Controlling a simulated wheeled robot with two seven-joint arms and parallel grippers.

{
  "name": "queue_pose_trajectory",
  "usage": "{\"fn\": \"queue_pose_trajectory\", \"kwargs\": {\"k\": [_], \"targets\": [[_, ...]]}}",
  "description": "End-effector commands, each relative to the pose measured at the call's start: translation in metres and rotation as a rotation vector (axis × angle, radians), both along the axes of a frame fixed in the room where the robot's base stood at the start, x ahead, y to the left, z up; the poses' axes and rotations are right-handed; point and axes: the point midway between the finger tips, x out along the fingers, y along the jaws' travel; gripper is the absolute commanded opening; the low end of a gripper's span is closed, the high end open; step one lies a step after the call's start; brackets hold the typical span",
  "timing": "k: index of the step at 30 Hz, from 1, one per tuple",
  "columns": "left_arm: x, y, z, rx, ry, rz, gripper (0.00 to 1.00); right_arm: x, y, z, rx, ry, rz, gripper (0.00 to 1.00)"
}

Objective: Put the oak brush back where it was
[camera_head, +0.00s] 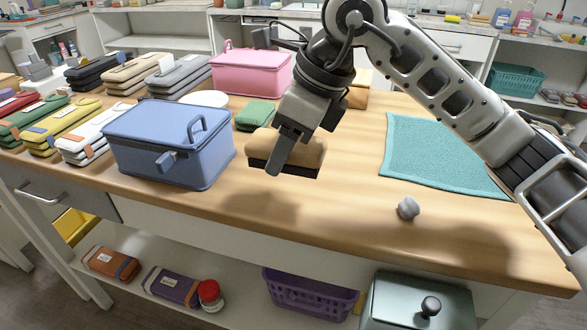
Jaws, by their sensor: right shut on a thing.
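The oak brush (308,150) has a light wooden back and dark bristles facing down. It is in the middle of the view, near the front part of the wooden counter (330,195). My right gripper (275,165) comes down from above and is shut on the brush, with one finger across its front face. The brush appears held just above the counter, with a shadow below it. The gripper hides part of the brush. My left gripper is not in view.
A blue box (165,140) stands left of the brush, with a green sponge (255,115) and a pink box (250,72) behind. A teal towel (435,155) and a small grey knob-like object (408,208) lie to the right. The counter's front middle is clear.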

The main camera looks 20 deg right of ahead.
Motion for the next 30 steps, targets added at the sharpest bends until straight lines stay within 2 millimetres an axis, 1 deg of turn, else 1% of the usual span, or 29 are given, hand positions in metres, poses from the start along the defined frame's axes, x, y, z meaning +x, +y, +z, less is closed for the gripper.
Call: {"fn": "queue_pose_trajectory", "kwargs": {"k": [1, 3, 6, 11, 13, 15, 18, 21, 27, 30], "targets": [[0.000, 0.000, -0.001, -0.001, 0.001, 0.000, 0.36, 0.006, -0.005, -0.012, -0.002, 0.006, -0.003, 0.29], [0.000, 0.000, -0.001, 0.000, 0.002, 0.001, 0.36, 0.013, -0.010, -0.023, -0.001, 0.006, -0.001, 0.29], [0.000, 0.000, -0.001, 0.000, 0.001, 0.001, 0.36, 0.021, -0.014, -0.033, -0.001, 0.003, 0.001, 0.29], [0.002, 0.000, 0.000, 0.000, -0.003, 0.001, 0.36, 0.027, -0.018, -0.042, 0.000, 0.002, 0.001, 0.29], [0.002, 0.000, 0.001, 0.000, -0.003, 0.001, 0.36, 0.032, -0.022, -0.050, -0.003, 0.005, 0.000, 0.29], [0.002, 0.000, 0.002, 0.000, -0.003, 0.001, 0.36, 0.031, -0.021, -0.062, -0.002, 0.006, 0.003, 0.29], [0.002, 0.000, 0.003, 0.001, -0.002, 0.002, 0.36, 0.031, -0.021, -0.074, -0.001, 0.004, 0.003, 0.29], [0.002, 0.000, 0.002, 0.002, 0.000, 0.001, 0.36, 0.031, -0.021, -0.078, -0.002, 0.001, 0.003, 0.29], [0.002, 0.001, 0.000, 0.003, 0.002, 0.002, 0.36, 0.031, -0.021, -0.078, -0.001, 0.000, 0.003, 0.29], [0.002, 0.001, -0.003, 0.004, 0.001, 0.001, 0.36, 0.031, -0.021, -0.081, -0.001, 0.000, 0.003, 0.29]]}}
